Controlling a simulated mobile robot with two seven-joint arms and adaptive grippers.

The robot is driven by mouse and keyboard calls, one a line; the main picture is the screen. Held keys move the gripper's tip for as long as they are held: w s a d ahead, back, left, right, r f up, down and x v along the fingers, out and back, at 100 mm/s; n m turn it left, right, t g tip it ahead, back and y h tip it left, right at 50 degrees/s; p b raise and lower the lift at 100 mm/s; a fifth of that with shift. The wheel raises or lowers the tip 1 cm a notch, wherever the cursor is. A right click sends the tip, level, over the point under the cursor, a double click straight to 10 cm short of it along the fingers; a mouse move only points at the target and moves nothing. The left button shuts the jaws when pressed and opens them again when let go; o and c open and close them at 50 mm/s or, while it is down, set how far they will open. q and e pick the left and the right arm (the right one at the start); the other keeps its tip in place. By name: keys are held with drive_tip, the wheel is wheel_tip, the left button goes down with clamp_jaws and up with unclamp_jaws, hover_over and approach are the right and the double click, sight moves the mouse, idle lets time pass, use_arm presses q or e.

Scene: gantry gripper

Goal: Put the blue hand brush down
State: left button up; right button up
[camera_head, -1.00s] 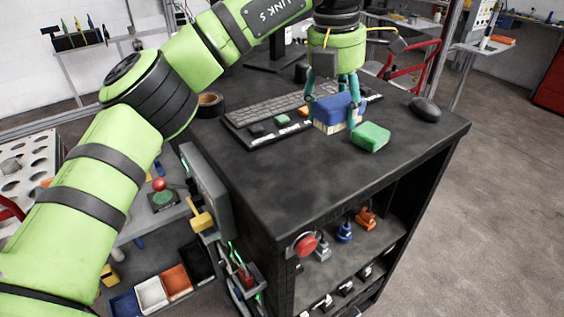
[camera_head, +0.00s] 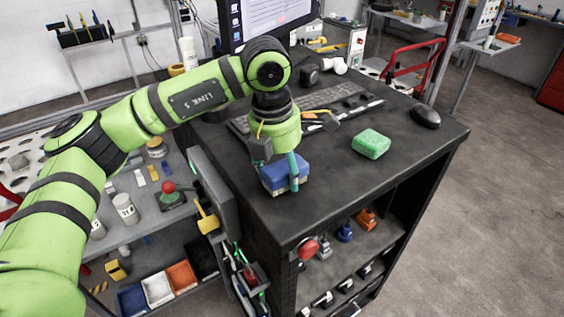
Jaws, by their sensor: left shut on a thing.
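The blue hand brush (camera_head: 275,178) has a blue body and a strip of pale bristles along its lower edge. It is at the left front part of the black cabinet top (camera_head: 330,205). My left gripper (camera_head: 282,168) points down from above and is shut on the brush, with one teal finger showing on its right side. My gripper and wrist hide part of the brush's top. I cannot tell whether the bristles touch the cabinet top. My right gripper is not in view.
A green block (camera_head: 371,144) lies to the right of the brush. A keyboard (camera_head: 325,97), a black mouse (camera_head: 425,115) and a monitor (camera_head: 270,20) are behind. The cabinet top's front middle is bare. A grey side panel (camera_head: 212,187) stands at the left edge.

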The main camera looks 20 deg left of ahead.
sight(280, 163)
use_arm(q)
drive_tip(key=shift+f, duration=0.2)
drive_tip(key=o, duration=1)
drive_tip(key=shift+r, duration=0.3)
drive_tip(key=r+b, duration=0.1)
drive_tip(key=r, duration=0.1)
drive_tip(key=r+b, duration=0.1)
drive_tip(key=r, duration=0.1)
drive_tip(key=shift+s+a, duration=0.2)
drive_tip(key=r, duration=0.2)
drive_tip(key=r+b, duration=0.1)
drive_tip(key=r, duration=0.3)
drive_tip(key=shift+s+a+r+b, duration=0.2)
drive_tip(key=shift+s+r+b, duration=0.05)
drive_tip(key=shift+s+b, duration=0.1)
drive_tip(key=shift+s+a+r, duration=0.1)
drive_tip(key=shift+r, duration=0.5)
